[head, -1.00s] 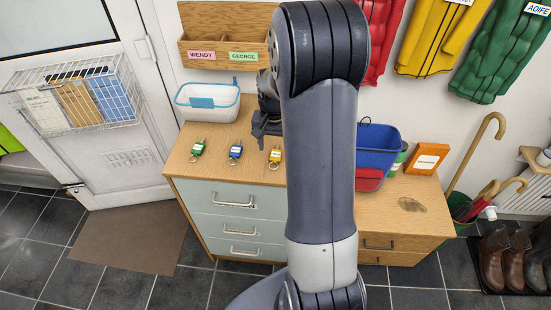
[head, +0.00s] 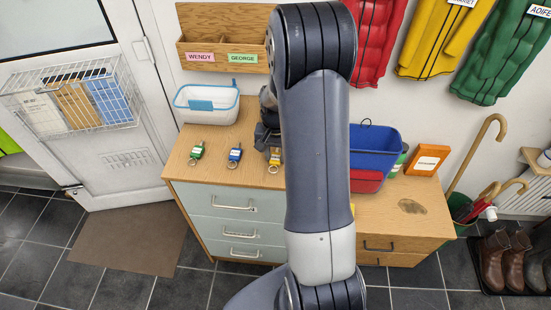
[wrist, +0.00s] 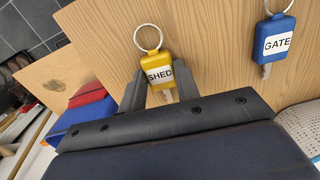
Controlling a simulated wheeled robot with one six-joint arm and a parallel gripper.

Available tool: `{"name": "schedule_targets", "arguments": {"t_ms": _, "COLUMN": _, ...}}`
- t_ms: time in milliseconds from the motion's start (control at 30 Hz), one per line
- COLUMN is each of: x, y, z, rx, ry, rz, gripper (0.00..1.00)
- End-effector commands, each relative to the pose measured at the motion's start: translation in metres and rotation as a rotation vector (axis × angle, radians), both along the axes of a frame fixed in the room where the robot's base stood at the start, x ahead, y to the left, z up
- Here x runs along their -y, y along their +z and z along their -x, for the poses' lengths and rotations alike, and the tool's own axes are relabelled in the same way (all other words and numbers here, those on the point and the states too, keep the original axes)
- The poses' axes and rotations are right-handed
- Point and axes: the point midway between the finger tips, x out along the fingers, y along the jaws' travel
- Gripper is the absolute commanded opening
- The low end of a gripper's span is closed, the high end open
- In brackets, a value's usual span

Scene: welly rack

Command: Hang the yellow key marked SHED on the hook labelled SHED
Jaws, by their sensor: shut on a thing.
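The yellow key tag marked SHED (wrist: 157,72), with a metal ring, lies on the wooden cabinet top. In the wrist view my gripper (wrist: 160,88) has its two dark fingers closed on either side of this tag. In the head view the yellow key (head: 274,155) shows at the front edge of the top, and my gripper (head: 268,137) is just above it, partly hidden by my arm. No hook labelled SHED can be made out in these views.
A blue key marked GATE (wrist: 277,40) lies beside the yellow one, with a green key (head: 197,151) farther left. A white basket (head: 207,102) stands behind them. A blue bin (head: 375,148) and an orange box (head: 427,159) stand to the right. A letter rack (head: 222,40) hangs above.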

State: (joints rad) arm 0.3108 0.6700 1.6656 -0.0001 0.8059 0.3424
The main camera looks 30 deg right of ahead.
Motion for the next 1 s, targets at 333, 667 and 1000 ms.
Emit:
{"name": "schedule_targets", "arguments": {"t_ms": 333, "x": 0.000, "y": 0.000, "z": 0.000, "rx": 0.000, "ry": 0.000, "rz": 0.000, "gripper": 0.08}}
{"name": "schedule_targets", "arguments": {"t_ms": 667, "x": 0.000, "y": 0.035, "z": -0.001, "rx": 0.006, "ry": 0.000, "rz": 0.002, "gripper": 0.08}}
{"name": "schedule_targets", "arguments": {"t_ms": 1000, "x": 0.000, "y": 0.093, "z": -0.001, "rx": 0.003, "ry": 0.000, "rz": 0.001, "gripper": 0.08}}
